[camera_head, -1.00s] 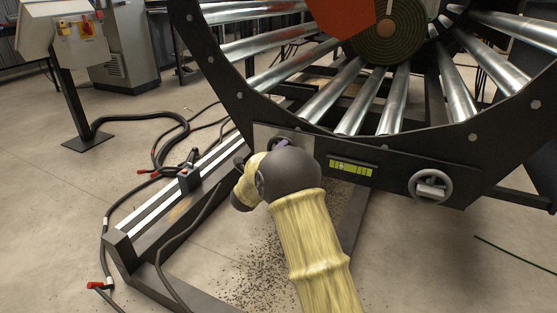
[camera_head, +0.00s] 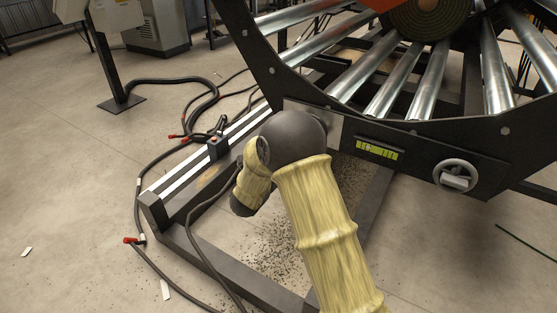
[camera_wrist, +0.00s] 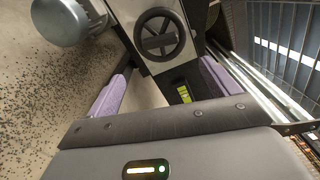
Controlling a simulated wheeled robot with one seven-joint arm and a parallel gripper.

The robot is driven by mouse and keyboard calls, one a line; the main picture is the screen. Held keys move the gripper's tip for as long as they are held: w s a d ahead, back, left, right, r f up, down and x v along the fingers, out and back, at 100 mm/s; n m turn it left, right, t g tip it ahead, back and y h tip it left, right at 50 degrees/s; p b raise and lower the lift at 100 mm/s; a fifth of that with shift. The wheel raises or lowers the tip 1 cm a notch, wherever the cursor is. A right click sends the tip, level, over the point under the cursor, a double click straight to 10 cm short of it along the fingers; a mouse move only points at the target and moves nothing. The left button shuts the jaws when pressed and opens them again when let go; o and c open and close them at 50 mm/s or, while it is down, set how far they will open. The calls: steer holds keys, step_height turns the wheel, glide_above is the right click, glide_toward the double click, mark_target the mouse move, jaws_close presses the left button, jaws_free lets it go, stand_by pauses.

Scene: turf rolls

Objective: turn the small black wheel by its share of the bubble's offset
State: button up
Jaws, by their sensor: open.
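The small black wheel (camera_wrist: 160,35) shows in the wrist view, a spoked ring on a pale metal plate (camera_wrist: 185,62). My gripper (camera_wrist: 166,68) is open, its purple-padded fingers spread to either side below the wheel. The wheel is beyond the fingertips, and nothing is between the pads. In the head view my arm hides the wheel and my gripper. The yellow-green bubble level (camera_head: 377,150) sits on the dark frame beam, right of my arm. The bubble's exact place is too small to tell.
Steel rollers (camera_head: 395,80) and a turf roll (camera_head: 428,18) are above. A rail (camera_head: 215,150), cables (camera_head: 170,85) and dark crumbs (camera_head: 285,245) lie left and below. Floor at far left is mostly clear.

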steer(key=p+v, duration=0.1)
steer(key=v, duration=0.4)
stand_by(0.3)
step_height(320, 180, up, 10)
steer(key=s+d+n+g+y+p, duration=0.25)
steer(key=n+y+p, duration=0.65)
steer(key=n, duration=0.5)
steer(key=s+d+r+n+g+y+p, duration=0.1)
steer(key=s+d+r+n+g+p, duration=0.15)
steer(key=s+n, duration=0.4)
steer(key=s+d+r+n+g+p, duration=0.1)
steer(key=s+d+n+g+p, duration=0.25)
steer(key=s, duration=0.55)
steer(key=s+d+r+n+g+y+p, duration=0.15)
steer(key=s+n+g, duration=0.25)
steer(key=s, duration=0.4)
step_height(320, 180, up, 38)
steer(key=p, duration=3.8)
steer(key=shift+r+h, duration=0.15)
steer(key=shift+h, duration=0.3)
steer(key=shift+t, duration=0.25)
